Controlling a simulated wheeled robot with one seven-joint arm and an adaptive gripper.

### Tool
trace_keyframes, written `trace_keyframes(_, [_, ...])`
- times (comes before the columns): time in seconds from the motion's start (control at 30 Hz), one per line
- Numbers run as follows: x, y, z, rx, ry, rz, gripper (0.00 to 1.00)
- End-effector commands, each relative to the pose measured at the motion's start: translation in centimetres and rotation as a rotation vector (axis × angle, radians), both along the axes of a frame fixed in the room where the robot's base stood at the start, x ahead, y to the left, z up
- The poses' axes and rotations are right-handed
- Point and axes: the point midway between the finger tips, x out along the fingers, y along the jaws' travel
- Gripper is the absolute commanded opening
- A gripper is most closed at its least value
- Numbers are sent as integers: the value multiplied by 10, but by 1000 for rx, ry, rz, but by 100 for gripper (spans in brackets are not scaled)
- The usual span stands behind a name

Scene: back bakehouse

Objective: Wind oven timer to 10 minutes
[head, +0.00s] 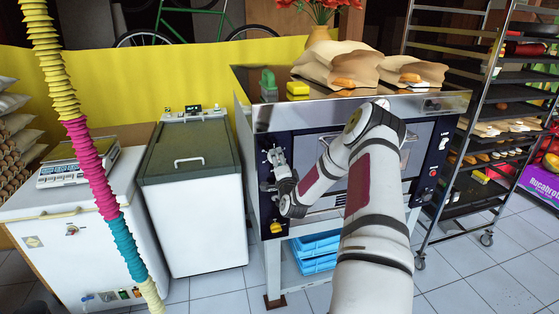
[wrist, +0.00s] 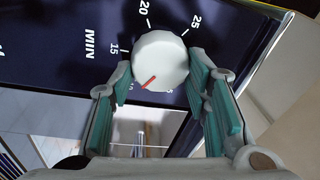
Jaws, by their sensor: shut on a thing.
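The oven timer's white round knob (wrist: 160,58) sits on a dark panel marked MIN in the wrist view. The numbers 15, 20 and 25 run from its left over the top to its right. Its red pointer line is at the lower left, beside a small, partly hidden number that looks like 10. My gripper (wrist: 161,70) has a teal-padded finger on each side of the knob and is shut on it. In the head view my gripper (head: 274,162) is at the left of the front of the oven (head: 318,150); the knob is hidden there.
A yellow knob (head: 277,227) is below my gripper on the oven front. Bread sacks (head: 345,62) lie on top. A white chest with a dark lid (head: 200,230) stands left; a tray rack (head: 462,170) stands right. Tiled floor (head: 480,280) is clear at the lower right.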

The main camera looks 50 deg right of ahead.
Motion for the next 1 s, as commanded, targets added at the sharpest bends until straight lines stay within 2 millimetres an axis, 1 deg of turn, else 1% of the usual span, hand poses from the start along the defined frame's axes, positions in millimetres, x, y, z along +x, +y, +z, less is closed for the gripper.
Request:
trace_keyframes(0.2, [-1,0,-1,33,-17,-1,15])
trace_keyframes(0.6, [-1,0,-2,37,-19,-2,15])
trace_keyframes(0.63, [-1,0,-2,37,-19,-2,48])
trace_keyframes(0.67, [-1,0,-2,37,-19,-2,55])
trace_keyframes(0.7, [-1,0,-2,36,-18,-1,64])
trace_keyframes(1.0, [0,0,-1,35,-20,-1,64])
